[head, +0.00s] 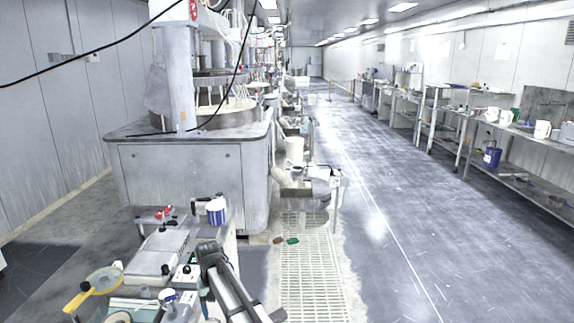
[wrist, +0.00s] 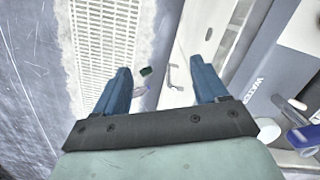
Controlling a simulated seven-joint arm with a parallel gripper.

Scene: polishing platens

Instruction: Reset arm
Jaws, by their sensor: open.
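My gripper (wrist: 163,80) shows in the wrist view with its two blue fingers spread wide apart. Nothing is between the fingers except the view of the floor and a pale bench side far beyond them. The fingers touch nothing that I can see. In the head view, a dark and grey arm-like shape at the bottom, beside the bench, may be my arm; I cannot make out the fingers there.
A cluttered bench holds a blue-and-white cup (head: 217,212) and a yellow-handled round tool (head: 92,287). A large polishing machine (head: 190,175) stands behind. A floor grating (head: 312,265) runs alongside, with a small green object (head: 292,240) near it. The right aisle is clear.

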